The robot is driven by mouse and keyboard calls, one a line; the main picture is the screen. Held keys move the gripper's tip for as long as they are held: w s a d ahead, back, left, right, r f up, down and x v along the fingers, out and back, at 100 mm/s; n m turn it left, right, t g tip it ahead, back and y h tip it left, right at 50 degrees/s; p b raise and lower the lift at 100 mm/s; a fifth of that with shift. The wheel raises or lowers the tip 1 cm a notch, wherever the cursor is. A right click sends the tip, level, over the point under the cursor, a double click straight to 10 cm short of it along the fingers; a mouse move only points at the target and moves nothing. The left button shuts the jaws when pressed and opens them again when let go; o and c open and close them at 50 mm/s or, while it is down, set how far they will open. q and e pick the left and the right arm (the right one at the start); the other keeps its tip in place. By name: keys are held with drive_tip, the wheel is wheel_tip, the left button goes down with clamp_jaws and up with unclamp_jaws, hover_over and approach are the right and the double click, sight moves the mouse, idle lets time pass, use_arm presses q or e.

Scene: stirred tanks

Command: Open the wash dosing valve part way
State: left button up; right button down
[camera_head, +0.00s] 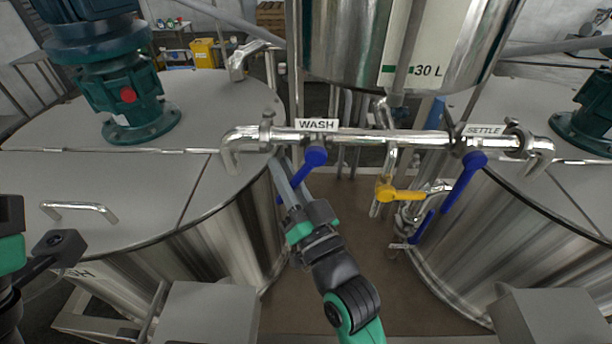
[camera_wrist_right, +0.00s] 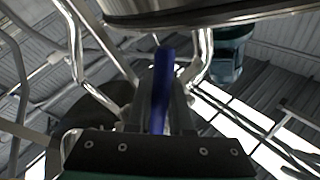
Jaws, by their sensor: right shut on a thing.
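The WASH valve has a blue lever handle (camera_head: 309,166) hanging from the horizontal steel pipe under the WASH label (camera_head: 317,125). The handle slants down and to the left. My right gripper (camera_head: 285,183) reaches up from below and is shut on this handle, one finger on each side. In the right wrist view the blue handle (camera_wrist_right: 160,90) stands upright between the two grey fingers, its lower part partly hidden. My left gripper (camera_head: 62,248) is only partly in view at the left edge, away from the valves; its jaw state is unclear.
A SETTLE valve with a blue handle (camera_head: 464,183) is on the right of the same pipe. A yellow valve handle (camera_head: 399,192) hangs between them. Large steel tanks stand left (camera_head: 200,120) and right (camera_head: 560,235), with a 30 L vessel (camera_head: 345,45) above.

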drive_tip(key=shift+a+r+m+t, duration=0.35)
drive_tip(key=shift+m+t, duration=0.15)
drive_tip(key=shift+m, duration=0.1)
drive_tip(key=c, duration=0.8)
unclamp_jaws()
drive_tip(key=shift+d+f, duration=0.1)
drive_tip(key=b+v, duration=0.1)
drive_tip(key=v, duration=1)
drive_tip(key=shift+s, duration=0.3)
